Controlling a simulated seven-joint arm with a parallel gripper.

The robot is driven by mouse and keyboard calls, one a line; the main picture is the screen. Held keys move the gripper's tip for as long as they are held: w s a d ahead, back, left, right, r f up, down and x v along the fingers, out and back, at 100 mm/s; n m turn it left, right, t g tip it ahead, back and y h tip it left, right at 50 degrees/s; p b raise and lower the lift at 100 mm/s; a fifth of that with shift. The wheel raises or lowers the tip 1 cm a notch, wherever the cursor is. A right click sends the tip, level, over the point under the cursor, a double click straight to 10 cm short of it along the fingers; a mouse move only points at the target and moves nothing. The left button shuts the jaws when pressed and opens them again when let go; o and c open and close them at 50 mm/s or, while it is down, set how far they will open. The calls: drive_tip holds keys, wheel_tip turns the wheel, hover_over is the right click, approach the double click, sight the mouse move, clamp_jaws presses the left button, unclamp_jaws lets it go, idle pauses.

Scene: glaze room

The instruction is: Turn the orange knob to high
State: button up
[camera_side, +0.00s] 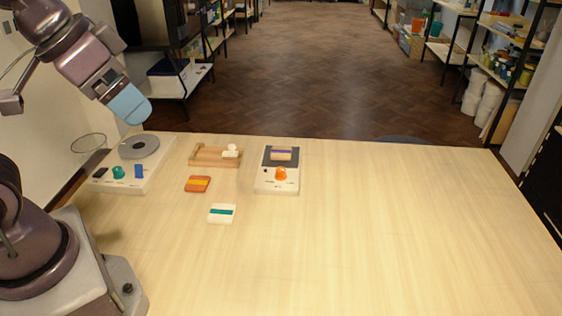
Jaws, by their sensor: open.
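The orange knob (281,174) sits on the front part of a small white device (262,186) near the back middle of the table. The markings around the knob are too small to read, and I cannot tell which setting it points to. A dark plate fills the back of the device, and a white block with a purple stripe (281,154) lies on it. My gripper (130,108), with a light blue end, is raised at the upper left, well to the left of the knob and apart from it. It is open and holds nothing that I can see.
A second white device (150,172) with a grey round plate, green knob (118,172) and blue switch stands at the left. A wooden tray (205,157) holds a white piece. An orange-brown block (197,184) and a teal-striped white block (221,213) lie nearby. The table's right side is clear.

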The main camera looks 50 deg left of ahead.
drive_tip(key=shift+f, duration=0.15)
drive_tip(key=c, duration=0.4)
drive_tip(key=shift+w+a+f+g, duration=0.25)
drive_tip(key=shift+w+f+g, duration=0.55)
drive_tip(key=shift+f, duration=0.2)
drive_tip(key=shift+c, duration=0.6)
drive_tip(key=n+g, duration=0.4)
drive_tip(key=n, duration=0.3)
hover_over(281, 169)
wheel_tip(281, 169, down, 17)
wheel_tip(281, 169, down, 13)
drive_tip(key=c, duration=0.9)
